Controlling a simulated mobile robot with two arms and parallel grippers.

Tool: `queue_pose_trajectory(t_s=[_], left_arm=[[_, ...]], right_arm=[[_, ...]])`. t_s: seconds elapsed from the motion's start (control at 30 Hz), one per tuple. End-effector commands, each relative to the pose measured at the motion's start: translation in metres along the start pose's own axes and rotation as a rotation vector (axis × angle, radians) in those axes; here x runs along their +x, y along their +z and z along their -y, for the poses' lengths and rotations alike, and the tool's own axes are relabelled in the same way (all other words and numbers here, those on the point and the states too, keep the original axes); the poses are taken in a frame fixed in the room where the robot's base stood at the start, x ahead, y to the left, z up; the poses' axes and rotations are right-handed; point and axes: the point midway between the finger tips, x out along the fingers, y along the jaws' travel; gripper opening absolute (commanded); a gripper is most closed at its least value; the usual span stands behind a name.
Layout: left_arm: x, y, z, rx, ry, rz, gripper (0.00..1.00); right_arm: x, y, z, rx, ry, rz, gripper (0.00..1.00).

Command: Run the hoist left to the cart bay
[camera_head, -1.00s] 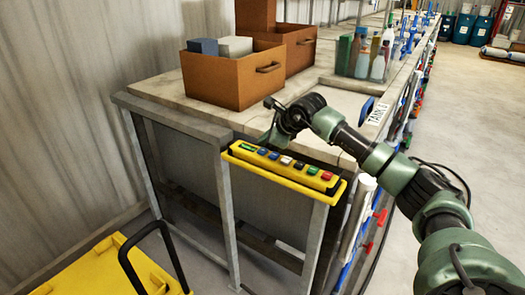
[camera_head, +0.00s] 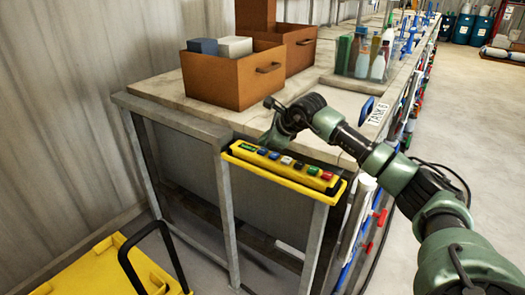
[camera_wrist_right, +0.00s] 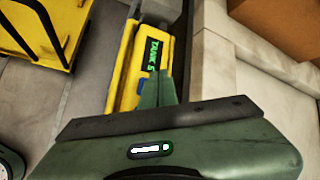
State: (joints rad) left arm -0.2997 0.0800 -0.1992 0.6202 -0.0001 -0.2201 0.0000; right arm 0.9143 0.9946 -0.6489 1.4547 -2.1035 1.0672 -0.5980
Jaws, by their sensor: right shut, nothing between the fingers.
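A yellow control box (camera_head: 285,166) with a row of coloured buttons sits in a yellow holder on the front edge of the bench. Its small display reads "TANK 5" in green in the right wrist view (camera_wrist_right: 154,62). My right gripper (camera_head: 268,138) is shut and empty, with its fingertips pointing down at the left part of the box, near the display and a blue button. The fingers hide part of the box in the wrist view, and I cannot tell whether they touch a button. The hoist is not visible. My left gripper is not in view.
A yellow cart (camera_head: 105,272) with a black handle stands on the floor at lower left. Brown bins (camera_head: 235,78) and a clear tub of bottles (camera_head: 366,62) stand on the bench. Blue drums (camera_head: 463,28) are far right. The floor right of the bench is open.

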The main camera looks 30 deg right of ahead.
Motion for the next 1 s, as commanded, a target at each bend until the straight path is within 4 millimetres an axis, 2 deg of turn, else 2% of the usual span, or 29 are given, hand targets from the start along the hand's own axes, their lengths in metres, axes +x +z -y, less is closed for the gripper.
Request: queue_pose_trajectory(t_s=[0.3, 1.0], left_arm=[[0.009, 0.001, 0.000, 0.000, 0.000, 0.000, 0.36], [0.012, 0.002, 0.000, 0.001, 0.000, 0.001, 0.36]], right_arm=[[0.006, -0.005, -0.005, 0.000, 0.000, 0.000, 0.00], [0.008, -0.006, -0.006, 0.000, 0.000, 0.000, 0.00]])
